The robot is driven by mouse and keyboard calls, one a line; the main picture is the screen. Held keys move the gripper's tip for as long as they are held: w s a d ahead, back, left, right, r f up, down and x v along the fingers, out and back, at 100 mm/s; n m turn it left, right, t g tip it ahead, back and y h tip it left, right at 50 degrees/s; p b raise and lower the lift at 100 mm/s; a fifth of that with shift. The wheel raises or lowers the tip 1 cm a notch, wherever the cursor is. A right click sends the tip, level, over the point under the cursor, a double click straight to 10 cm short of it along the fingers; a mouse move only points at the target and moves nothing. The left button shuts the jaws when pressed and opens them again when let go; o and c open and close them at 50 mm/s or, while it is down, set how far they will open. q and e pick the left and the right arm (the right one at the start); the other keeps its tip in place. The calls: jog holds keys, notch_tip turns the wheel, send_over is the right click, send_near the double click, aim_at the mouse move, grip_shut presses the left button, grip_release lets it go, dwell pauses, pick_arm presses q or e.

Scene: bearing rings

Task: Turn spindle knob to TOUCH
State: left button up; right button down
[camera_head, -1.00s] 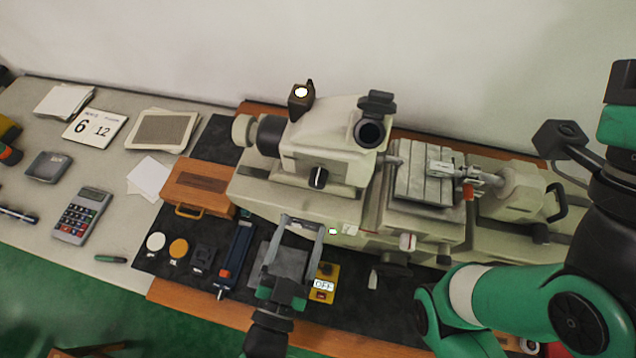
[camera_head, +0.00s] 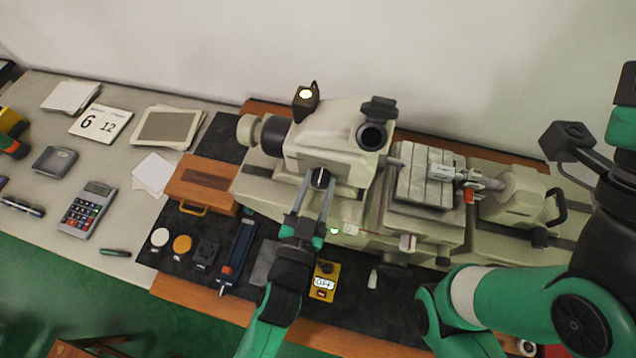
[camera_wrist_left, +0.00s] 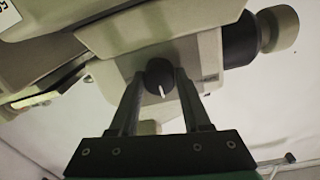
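The spindle knob (camera_head: 320,178) is a black round knob with a white pointer line on the front of the cream machine head (camera_head: 335,145). In the left wrist view the knob (camera_wrist_left: 160,76) sits between the fingertips, and its white line points downward, slightly tilted. My left gripper (camera_head: 317,182) is open around the knob, one finger on each side, with narrow gaps showing in the left wrist view (camera_wrist_left: 160,80). Any lettering around the knob, including TOUCH, is not readable. My right arm shows at the right, but its gripper is out of view.
A small green lamp (camera_head: 335,230) shows on the machine front. A yellow box (camera_head: 326,280) with an OFF label stands below it. The slotted table (camera_head: 425,185) and a wooden case (camera_head: 202,185) flank the work area. A calculator (camera_head: 88,208) lies far left.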

pick_arm(q)
grip_shut()
jog(key=shift+m, duration=0.3)
jog(key=m+p, duration=0.2)
jog(key=m, duration=0.1)
jog(key=shift+r+m, duration=0.15)
jog(key=shift+m, duration=0.15)
jog(key=m+p, duration=0.2)
jog(key=m, duration=0.2)
jog(key=m+p, duration=0.1)
jog(key=m, duration=0.3)
jog(key=shift+d+m, duration=0.1)
jog(key=shift+m, duration=0.3)
jog(key=m+p, duration=0.1)
jog(key=m, duration=0.3)
jog(key=shift+m+y, duration=0.3)
